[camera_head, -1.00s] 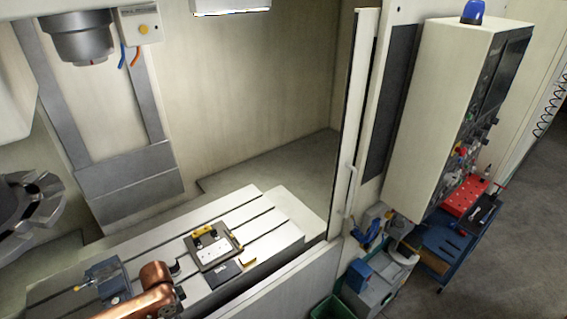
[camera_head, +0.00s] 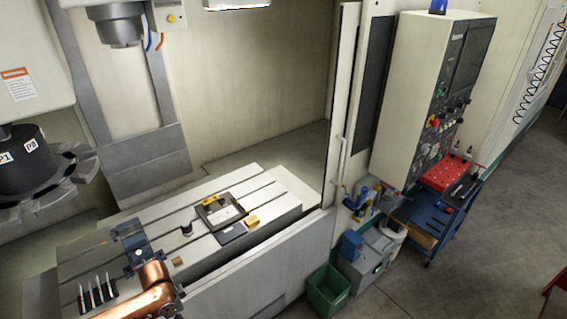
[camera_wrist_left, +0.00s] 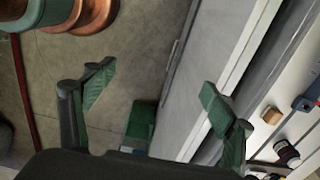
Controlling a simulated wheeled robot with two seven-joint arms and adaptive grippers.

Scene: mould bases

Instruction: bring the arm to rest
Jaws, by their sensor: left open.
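My left gripper (camera_wrist_left: 158,92) shows in the left wrist view. Its two green-padded fingers are spread wide, with nothing between them. In the head view, a copper link of my arm (camera_head: 155,290) shows at the bottom left, in front of the slotted machine table (camera_head: 255,182). The gripper itself cannot be made out in the head view. My right gripper is not in view.
The table carries a blue vise (camera_head: 133,245), a framed plate (camera_head: 220,212), a dark plate (camera_head: 230,234), small tan blocks and several upright pins (camera_head: 97,292). A green bin (camera_head: 327,288) stands on the floor. A blue cart (camera_head: 425,222) is at the right, with open floor beyond.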

